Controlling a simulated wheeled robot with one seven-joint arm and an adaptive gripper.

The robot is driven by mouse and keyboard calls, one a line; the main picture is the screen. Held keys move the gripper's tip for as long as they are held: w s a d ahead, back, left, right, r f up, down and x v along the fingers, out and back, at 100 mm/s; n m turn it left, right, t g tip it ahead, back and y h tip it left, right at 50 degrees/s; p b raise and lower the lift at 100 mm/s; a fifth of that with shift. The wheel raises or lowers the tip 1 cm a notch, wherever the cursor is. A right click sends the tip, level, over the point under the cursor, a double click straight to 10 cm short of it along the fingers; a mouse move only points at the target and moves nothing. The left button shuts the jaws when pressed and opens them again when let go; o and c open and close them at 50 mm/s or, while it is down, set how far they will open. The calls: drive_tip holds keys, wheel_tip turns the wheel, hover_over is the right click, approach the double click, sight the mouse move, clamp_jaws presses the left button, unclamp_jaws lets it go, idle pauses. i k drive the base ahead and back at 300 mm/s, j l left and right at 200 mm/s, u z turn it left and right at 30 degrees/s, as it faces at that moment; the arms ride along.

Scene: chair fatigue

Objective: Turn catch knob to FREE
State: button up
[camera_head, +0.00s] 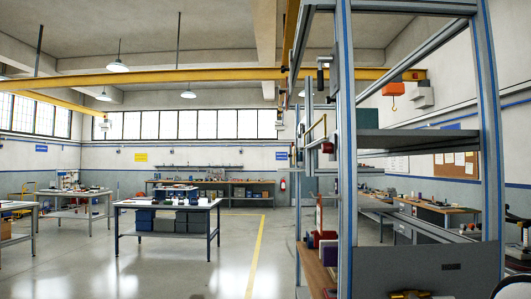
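A tall grey metal frame with blue strips (345,130) stands close at the right. A small red round part (327,148) sits on the left side of its near post; I cannot tell whether it is the catch knob. A dark fitting (323,68) is higher on the same side. No FREE marking is readable. My gripper does not show.
A grey panel (425,268) closes the frame's lower front, with a grey shelf (405,140) above. A table with bins (165,204) stands at centre left, a bench (440,205) behind the frame at right. Open floor with a yellow line (256,255) lies left of the frame.

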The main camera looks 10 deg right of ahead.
sight(326, 148)
drive_tip(key=i+l+u, duration=0.15)
drive_tip(key=i+l, duration=0.2)
drive_tip(key=i, duration=0.2)
drive_tip(key=i+l+u, duration=0.1)
drive_tip(key=i+l, duration=0.3)
drive_tip(key=i, duration=0.15)
